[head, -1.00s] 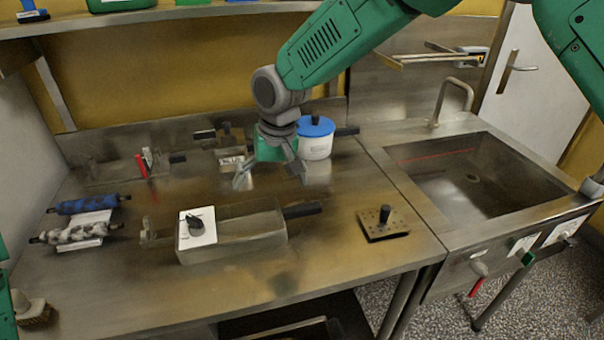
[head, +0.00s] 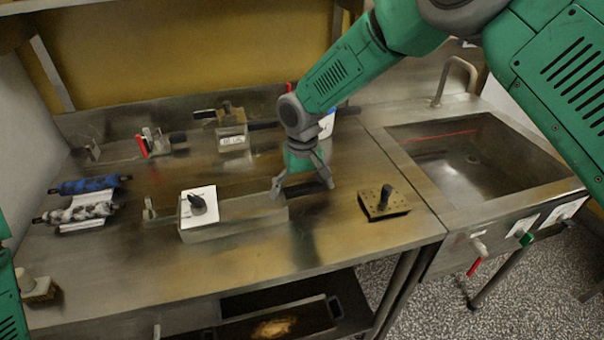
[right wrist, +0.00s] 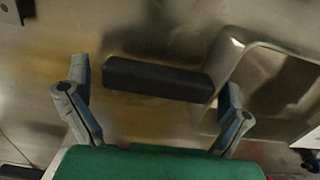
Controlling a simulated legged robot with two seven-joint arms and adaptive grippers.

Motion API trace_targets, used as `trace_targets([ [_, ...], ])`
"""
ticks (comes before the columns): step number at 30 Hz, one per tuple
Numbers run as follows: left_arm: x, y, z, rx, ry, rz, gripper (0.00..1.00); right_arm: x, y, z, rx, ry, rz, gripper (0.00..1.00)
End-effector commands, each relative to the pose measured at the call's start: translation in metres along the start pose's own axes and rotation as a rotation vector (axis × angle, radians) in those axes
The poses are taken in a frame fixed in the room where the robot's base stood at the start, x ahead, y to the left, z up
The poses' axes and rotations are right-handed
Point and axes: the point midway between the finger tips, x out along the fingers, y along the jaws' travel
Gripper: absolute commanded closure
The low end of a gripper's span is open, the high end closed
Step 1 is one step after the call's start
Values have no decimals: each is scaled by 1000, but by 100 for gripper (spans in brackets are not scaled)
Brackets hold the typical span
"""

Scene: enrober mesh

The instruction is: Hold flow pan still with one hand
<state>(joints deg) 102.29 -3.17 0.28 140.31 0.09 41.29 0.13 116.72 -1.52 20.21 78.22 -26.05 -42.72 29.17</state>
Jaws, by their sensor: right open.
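The flow pan is a shallow steel pan (head: 240,228) on the steel table, below centre in the head view. Its black handle (head: 306,188) points right; in the right wrist view the handle (right wrist: 158,80) lies across the space between my fingers, with part of the pan (right wrist: 240,70) to its right. My right gripper (head: 302,184) is open at the handle, one finger towards each end of it. I cannot tell whether the fingers touch it. A white card with a black knob (head: 198,204) covers the pan's left part. My left gripper is out of view.
A perforated plate with a black knob (head: 384,202) lies to the right of the pan. A sink (head: 470,165) is further right. Two rollers (head: 82,200) lie at the left. A white pot partly shows behind my right arm.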

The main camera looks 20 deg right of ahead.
Motion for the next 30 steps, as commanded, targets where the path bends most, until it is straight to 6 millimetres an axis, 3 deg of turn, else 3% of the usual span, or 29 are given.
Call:
trace_targets([
  [4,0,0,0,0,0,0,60,10,0,0,-1,1,0,0],
  [13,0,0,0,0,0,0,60,13,0,0,-1,1,0,0],
  [14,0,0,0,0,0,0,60,13,0,0,-1,1,0,4],
  [18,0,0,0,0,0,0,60,13,0,0,-1,0,0,52],
  [30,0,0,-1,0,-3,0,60,13,0,0,0,0,0,52],
])
